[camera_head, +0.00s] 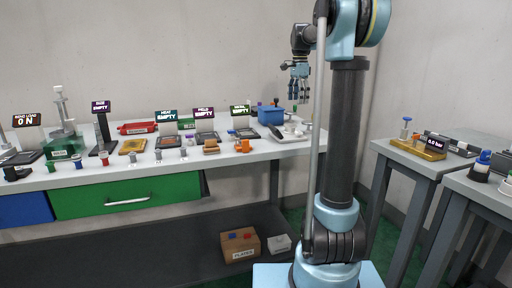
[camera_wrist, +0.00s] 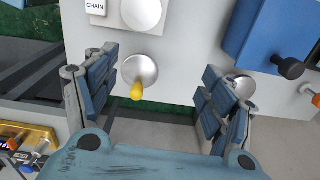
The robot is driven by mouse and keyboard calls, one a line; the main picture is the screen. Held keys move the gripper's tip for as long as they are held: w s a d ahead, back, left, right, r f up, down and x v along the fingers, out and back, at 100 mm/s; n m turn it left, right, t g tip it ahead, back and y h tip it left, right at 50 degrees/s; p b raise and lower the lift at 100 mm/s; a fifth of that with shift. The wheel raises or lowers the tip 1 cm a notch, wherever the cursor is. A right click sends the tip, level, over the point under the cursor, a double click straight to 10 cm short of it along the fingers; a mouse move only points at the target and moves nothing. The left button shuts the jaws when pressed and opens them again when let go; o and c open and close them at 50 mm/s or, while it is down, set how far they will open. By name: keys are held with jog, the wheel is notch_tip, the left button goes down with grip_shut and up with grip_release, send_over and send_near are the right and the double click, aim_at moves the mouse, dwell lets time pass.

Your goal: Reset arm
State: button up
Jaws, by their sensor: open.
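My gripper (camera_head: 298,91) hangs fingers-down above the right end of the long workbench (camera_head: 240,158) in the head view. In the wrist view my gripper (camera_wrist: 160,100) has its two blue-grey fingers wide apart with nothing held between them. A small metal dish with a yellow-handled piece (camera_wrist: 138,80) lies below, between the fingers toward the left one. My arm's column rises in the right half of the head view and hides part of the bench's end.
Small stations with signs (camera_head: 166,115) line the bench to the left. A separate table with a gold fixture (camera_head: 418,148) is at the right. A cardboard box (camera_head: 240,245) sits below the bench.

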jog(key=s+f+n, duration=0.1)
jog(key=s, duration=0.2)
jog(key=s+f+n, duration=0.1)
jog(key=s, duration=0.3)
jog(key=s+f+n, duration=0.1)
jog(key=s, duration=0.3)
jog(key=shift+s+a+f+n, duration=0.1)
jog(key=shift+s+f+n, duration=0.15)
jog(key=shift+n, duration=0.15)
jog(key=s+f+n+t, duration=0.2)
jog(key=s+f+n, duration=0.9)
jog(key=s+f, duration=1.5)
jog(key=s, duration=0.3)
jog(key=shift+s+d+f+n, duration=0.2)
jog(key=shift+n, duration=0.1)
jog(key=shift+w+f, duration=0.2)
jog(key=shift+w, duration=0.25)
jog(key=shift+c, duration=0.6)
